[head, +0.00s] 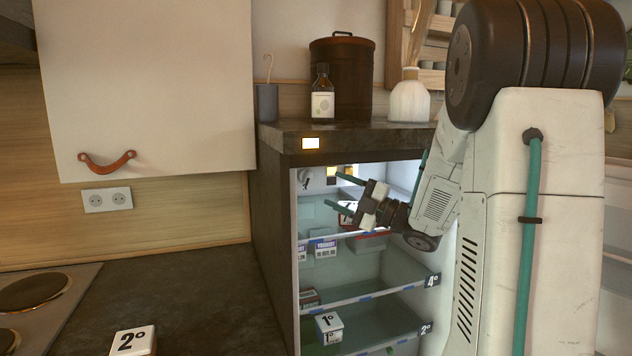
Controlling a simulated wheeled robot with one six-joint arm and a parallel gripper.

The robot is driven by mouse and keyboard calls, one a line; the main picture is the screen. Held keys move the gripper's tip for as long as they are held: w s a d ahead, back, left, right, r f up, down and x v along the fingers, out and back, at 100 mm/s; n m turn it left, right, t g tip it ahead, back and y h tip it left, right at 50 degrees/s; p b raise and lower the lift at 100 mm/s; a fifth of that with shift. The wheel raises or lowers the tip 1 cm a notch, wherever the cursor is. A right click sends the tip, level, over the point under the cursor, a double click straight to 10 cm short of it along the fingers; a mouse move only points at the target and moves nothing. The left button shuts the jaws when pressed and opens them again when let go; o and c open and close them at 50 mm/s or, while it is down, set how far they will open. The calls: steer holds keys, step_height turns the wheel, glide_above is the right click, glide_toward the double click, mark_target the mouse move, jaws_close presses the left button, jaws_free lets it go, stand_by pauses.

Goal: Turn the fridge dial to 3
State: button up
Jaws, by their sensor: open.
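The open fridge (295,240) stands under the dark counter, its inside lit. What looks like the dial (305,179) is a small pale round shape with a dark mark at the upper left inside the fridge. Its numbers and setting are too small to read. My gripper (333,190) reaches into the top of the fridge from the right. Its two teal fingers are spread and point left towards the dial. They look apart from it, with nothing between them; the depth gap is hard to judge.
Shelves marked 4° (432,281) and 2° (425,329) hold small boxes, including a 1° block (328,328). A 2° block (133,341) sits on the left worktop. A brown canister (343,65) and bottles stand above.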

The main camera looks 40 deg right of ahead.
mark_target(311, 178)
steer(key=x, duration=0.7)
steer(key=shift+w+a, duration=0.25)
steer(key=shift+r, duration=0.1)
steer(key=c, duration=0.9)
